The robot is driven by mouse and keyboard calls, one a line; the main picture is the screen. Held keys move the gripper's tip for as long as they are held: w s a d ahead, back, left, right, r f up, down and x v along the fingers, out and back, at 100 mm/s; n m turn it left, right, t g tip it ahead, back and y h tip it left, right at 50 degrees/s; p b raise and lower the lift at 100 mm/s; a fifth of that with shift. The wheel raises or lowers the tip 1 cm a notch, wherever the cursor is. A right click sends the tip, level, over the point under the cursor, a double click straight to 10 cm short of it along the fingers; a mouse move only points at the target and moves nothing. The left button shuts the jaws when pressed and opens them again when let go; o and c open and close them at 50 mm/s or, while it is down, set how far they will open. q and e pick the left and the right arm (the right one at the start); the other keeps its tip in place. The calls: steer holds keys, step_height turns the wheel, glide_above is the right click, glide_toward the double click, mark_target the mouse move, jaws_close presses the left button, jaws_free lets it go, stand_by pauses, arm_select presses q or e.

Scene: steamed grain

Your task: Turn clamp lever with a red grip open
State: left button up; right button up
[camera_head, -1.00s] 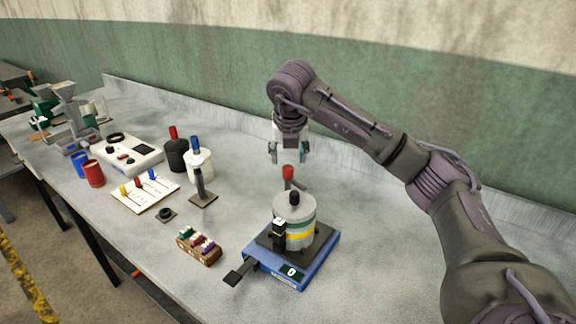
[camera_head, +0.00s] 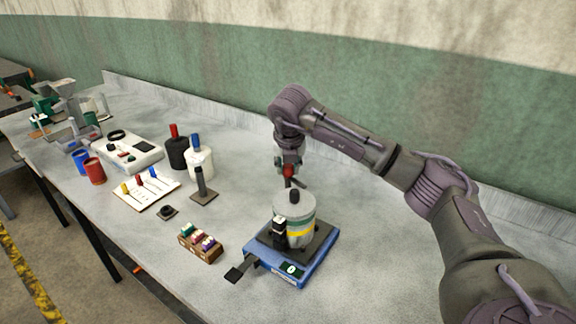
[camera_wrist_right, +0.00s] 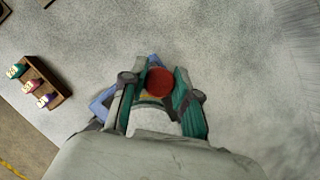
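In the right wrist view, the red grip (camera_wrist_right: 159,82) sits between the green finger pads of my right gripper (camera_wrist_right: 160,80). The gaps at the pads are too small to tell whether they press on it. My left gripper is out of view.
The pot stands on a blue scale (camera_head: 290,276) with a black side handle (camera_head: 240,268). A wooden rack of coloured pieces (camera_head: 201,243) and a black post on a plate (camera_head: 202,189) lie left. Bottles (camera_head: 199,160) stand farther back. The bench right of the scale is clear.

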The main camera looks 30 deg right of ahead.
jaws_close()
